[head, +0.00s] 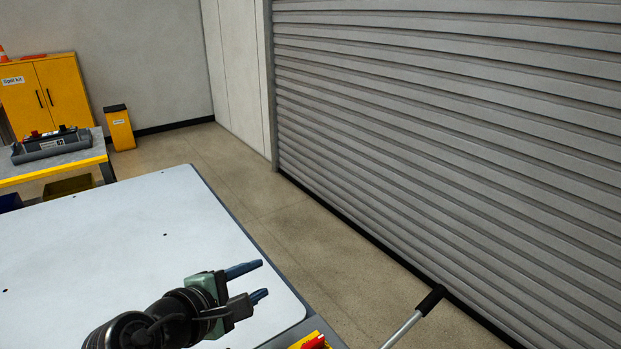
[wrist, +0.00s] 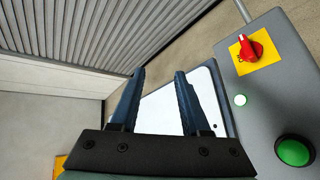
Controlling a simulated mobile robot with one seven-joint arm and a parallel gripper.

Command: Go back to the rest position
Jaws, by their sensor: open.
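My gripper (head: 262,281) is open and empty, held above the near right part of a white tabletop (head: 110,240) in the head view. Its two dark blue fingers point to the right. In the wrist view my gripper (wrist: 158,100) shows its fingers spread apart with nothing between them. The white tabletop (wrist: 160,110) shows behind the fingers there.
A grey panel (wrist: 273,80) with a red rotary switch (wrist: 250,48) on a yellow plate and a green button (wrist: 294,151) is close to my gripper. A workbench (head: 55,172), yellow cabinet (head: 68,92) and bin (head: 121,129) stand left. A roller shutter (head: 450,130) closes the right side.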

